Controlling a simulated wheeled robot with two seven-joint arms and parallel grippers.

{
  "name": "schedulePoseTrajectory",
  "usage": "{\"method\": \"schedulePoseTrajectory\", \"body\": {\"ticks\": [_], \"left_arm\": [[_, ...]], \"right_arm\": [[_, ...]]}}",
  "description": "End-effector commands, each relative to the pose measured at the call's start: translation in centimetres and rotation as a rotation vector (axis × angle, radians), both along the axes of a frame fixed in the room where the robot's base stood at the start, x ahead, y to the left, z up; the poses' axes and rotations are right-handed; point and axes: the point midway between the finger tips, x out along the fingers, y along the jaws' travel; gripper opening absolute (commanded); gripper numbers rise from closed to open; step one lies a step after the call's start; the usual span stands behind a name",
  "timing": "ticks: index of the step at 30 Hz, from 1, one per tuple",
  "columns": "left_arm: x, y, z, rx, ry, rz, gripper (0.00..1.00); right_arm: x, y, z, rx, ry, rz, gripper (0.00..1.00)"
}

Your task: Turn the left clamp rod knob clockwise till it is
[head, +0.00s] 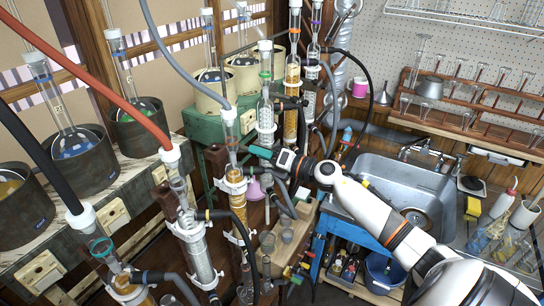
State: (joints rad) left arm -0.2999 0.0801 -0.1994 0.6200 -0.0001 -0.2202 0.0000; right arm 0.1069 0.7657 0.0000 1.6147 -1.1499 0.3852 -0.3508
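My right gripper (268,155) reaches in from the lower right. Its dark fingers point left, towards the upper part of a glass column with amber packing (238,203). A small teal-green piece shows at the fingertips; I cannot tell if it belongs to the gripper or the rig. The fingers' gap is too small to make out. White clamp rings hold this column and the clear condenser (196,253) to its left. I cannot pick out the left clamp rod knob for certain; it may be hidden among the tubes and gripper. My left gripper is not in view.
Heating mantles with flasks (82,165) line the left bench. Red (105,85), grey and black hoses cross above the rig. More glass columns (291,90) stand close behind the gripper. A steel sink (405,190) and blue bucket (384,271) are at right.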

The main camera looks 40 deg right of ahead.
Motion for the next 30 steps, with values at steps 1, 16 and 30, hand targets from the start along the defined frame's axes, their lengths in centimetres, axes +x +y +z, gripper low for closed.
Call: {"method": "schedulePoseTrajectory", "body": {"ticks": [1,16,30], "left_arm": [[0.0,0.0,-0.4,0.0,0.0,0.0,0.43],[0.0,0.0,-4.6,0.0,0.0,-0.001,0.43],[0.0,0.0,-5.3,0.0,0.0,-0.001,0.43]], "right_arm": [[-0.4,-0.2,-0.3,-0.001,0.001,0.0,0.3],[-8.4,-3.4,-0.5,0.0,0.004,0.001,0.3],[-10.8,-4.5,0.0,0.0,-0.001,-0.001,0.3]]}}
